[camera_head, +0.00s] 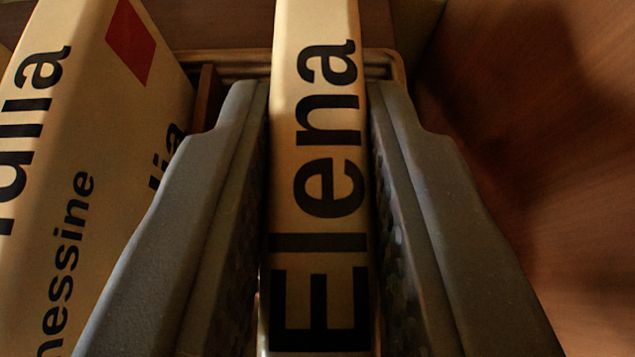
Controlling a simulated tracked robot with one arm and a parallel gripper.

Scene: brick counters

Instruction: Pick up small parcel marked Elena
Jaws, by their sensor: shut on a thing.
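The small parcel marked Elena (315,110) is a narrow cream box with large black letters running up its face. It stands in the middle of the camera view, and its top and bottom ends run out of the picture. My gripper (318,95) is shut on it, with one grey finger against its left side and one against its right side. The fingers hide most of the parcel's sides.
Another cream parcel (110,130) with black lettering, partly readable as "nessine", and a red patch stands close on the left. A brown wooden surface (540,150) lies on the right. A thin rim (235,65) shows behind the fingertips.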

